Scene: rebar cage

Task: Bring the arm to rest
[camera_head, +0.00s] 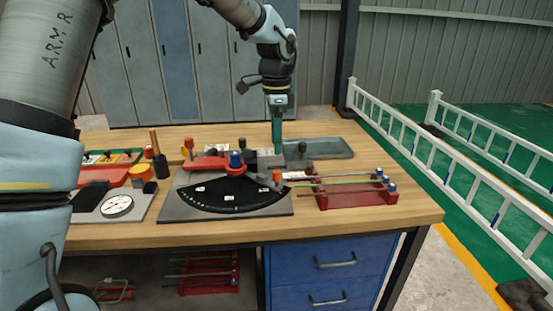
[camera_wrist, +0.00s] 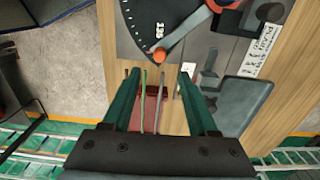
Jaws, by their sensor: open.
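My gripper (camera_head: 277,148) hangs pointing down over the back right part of the wooden workbench (camera_head: 350,222), left of the grey tray. In the wrist view my gripper (camera_wrist: 160,80) has its two green fingers spread apart, with nothing held between them. Below and between the fingers the wrist view shows thin rods on a red rack (camera_wrist: 152,110). The same red rack (camera_head: 357,195) stands at the bench's right in the head view, with rods lying across it. My arm reaches in from the top of the head view.
A black protractor-like plate (camera_head: 230,196) with a red lever (camera_head: 205,164) lies mid-bench. A grey tray (camera_head: 325,148) sits behind. A dial gauge (camera_head: 117,206) is at left. Grey lockers (camera_head: 170,60) stand behind. A white railing (camera_head: 440,160) runs along the right. Space above the bench's front edge is clear.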

